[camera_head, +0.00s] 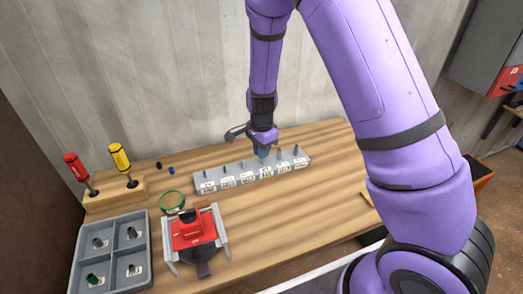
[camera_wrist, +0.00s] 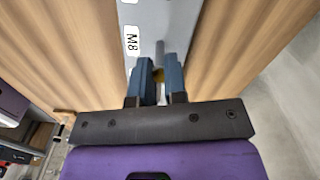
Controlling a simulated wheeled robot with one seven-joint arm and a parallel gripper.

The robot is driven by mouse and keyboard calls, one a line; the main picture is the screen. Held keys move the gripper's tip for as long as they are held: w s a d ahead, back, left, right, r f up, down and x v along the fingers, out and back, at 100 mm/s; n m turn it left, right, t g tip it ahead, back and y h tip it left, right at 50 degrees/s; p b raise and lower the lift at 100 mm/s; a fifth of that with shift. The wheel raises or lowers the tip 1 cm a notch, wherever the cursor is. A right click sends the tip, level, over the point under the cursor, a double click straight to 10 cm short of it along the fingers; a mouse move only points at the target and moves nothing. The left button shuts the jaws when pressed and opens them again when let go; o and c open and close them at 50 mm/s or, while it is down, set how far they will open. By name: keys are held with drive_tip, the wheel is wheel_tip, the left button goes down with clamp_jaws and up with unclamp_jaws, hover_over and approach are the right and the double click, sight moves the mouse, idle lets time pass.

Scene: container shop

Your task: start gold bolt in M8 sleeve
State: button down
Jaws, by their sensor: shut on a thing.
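My gripper (camera_head: 263,152) points down at the grey labelled block (camera_head: 209,176), right of its middle. In the wrist view the two blue fingertips (camera_wrist: 160,77) are closed around a small gold piece (camera_wrist: 158,75), which looks like the gold bolt; the fingers hide most of it. A label reading M8 (camera_wrist: 131,41) lies on the block just left of the fingers. A grey upright pin (camera_wrist: 160,50) stands just beyond the fingertips. The mouth of the M8 sleeve is hidden, so I cannot tell whether the bolt touches it.
Several grey pins stand along the block. A red and grey clamp-like device (camera_head: 193,232), a green ring (camera_head: 171,201) and a grey compartment tray (camera_head: 72,262) are at left. Red (camera_head: 76,167) and yellow (camera_head: 121,158) screwdrivers stand in a wooden holder (camera_head: 110,200). The table right of the block is mostly clear.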

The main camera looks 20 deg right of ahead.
drive_tip(key=m, duration=0.5)
drive_tip(key=c, duration=1.1)
unclamp_jaws()
drive_tip(key=shift+r, duration=3)
